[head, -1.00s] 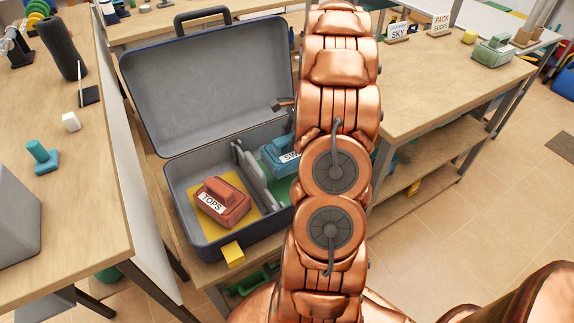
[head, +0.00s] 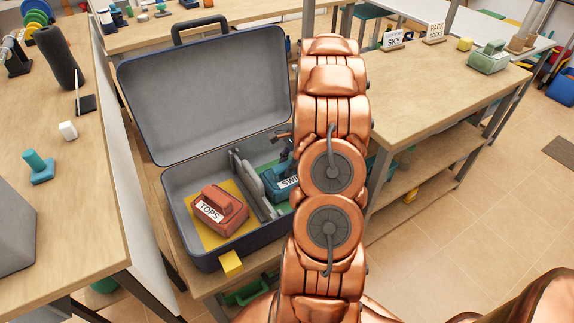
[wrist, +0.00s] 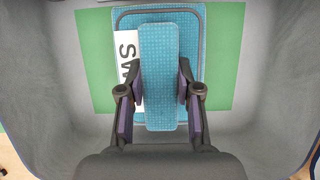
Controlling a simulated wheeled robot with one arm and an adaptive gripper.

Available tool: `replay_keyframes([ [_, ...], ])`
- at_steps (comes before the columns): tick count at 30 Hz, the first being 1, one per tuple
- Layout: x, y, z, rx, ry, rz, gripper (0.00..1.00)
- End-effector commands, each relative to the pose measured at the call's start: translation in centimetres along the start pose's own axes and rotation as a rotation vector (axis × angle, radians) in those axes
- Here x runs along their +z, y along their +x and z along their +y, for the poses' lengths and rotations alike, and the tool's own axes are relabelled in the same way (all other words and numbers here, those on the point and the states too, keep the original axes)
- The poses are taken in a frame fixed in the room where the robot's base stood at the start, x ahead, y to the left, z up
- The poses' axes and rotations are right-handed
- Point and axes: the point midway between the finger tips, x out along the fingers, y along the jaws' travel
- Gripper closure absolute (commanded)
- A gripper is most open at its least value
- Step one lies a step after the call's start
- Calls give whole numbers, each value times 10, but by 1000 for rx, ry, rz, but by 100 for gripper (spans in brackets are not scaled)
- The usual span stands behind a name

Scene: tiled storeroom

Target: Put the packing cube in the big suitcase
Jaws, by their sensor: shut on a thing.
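The big suitcase (head: 215,252) lies open on a table, its grey-lined lid raised. A grey divider (head: 252,184) splits it. The blue packing cube (head: 284,183), with a white label partly reading "SWI", is inside the right compartment over a green base (head: 277,209). In the wrist view the cube (wrist: 190,22) is seen from above with its raised handle between the fingers. My gripper (wrist: 158,85) is shut on that handle. My arm hides the cube's right side in the head view. I cannot tell whether the cube touches the base.
A red cube labelled "TOPS" (head: 219,209) sits on a yellow base in the left compartment. A green cube (head: 488,57) and signs (head: 394,36) stand on the right table. A left table (head: 75,215) holds a teal object (head: 38,166) close by.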

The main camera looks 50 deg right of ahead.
Motion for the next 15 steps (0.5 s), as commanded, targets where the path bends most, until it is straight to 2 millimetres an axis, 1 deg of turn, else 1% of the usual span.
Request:
replay_keyframes([
  [1, 0, 1, 0, 1, 0, -1, 100],
  [2, 0, 1, 0, 1, 0, -1, 64],
  [3, 0, 1, 0, 1, 0, 0, 60],
  [9, 0, 1, 0, 1, 0, 0, 41],
  [15, 0, 1, 0, 1, 0, -1, 41],
])
